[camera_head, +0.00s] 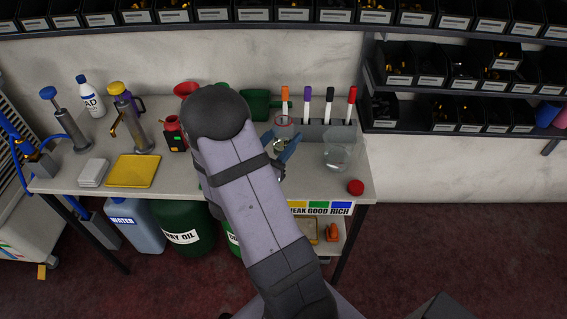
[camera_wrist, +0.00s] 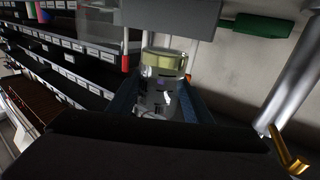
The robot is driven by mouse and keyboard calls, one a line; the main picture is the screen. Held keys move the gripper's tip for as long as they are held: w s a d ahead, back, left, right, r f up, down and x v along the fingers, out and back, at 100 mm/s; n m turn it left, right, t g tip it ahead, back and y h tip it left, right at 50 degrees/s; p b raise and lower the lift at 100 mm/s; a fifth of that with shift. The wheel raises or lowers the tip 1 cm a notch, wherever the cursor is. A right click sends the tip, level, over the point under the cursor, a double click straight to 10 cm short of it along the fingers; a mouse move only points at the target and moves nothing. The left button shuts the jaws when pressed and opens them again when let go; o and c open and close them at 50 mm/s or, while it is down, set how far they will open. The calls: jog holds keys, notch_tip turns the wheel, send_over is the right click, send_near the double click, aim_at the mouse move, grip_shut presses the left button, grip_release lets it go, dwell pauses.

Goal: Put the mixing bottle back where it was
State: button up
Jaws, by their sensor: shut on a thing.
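The mixing bottle appears to be the clear container with a pale yellowish band (camera_wrist: 160,85) between my gripper's blue fingers (camera_wrist: 158,105) in the wrist view. My gripper (camera_head: 284,146) is shut on it, with a finger on either side. In the head view my arm covers part of the bench, and only a small part of the held container (camera_head: 279,145) shows between the fingers, in front of the marker holder. I cannot tell whether its base touches the bench.
A clear beaker (camera_head: 338,152) and a red cap (camera_head: 355,187) stand to the right. A grey holder (camera_head: 325,132) with several markers is behind. Pump dispensers (camera_head: 128,122), a yellow pad (camera_head: 133,171) and a white bottle (camera_head: 90,97) are at left. Shelves of black bins (camera_head: 450,65) overhang the back right.

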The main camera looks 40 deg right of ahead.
jog(key=shift+f, duration=4.2)
jog(key=shift+b, duration=0.3)
jog(key=shift+f, duration=0.2)
jog(key=o, duration=1.2)
jog(key=shift+a+r, duration=0.1)
jog(key=shift+r, duration=0.1)
jog(key=b+v, duration=0.1)
jog(key=v, duration=1)
jog(key=shift+a, duration=0.4)
jog(key=shift+s, duration=0.15)
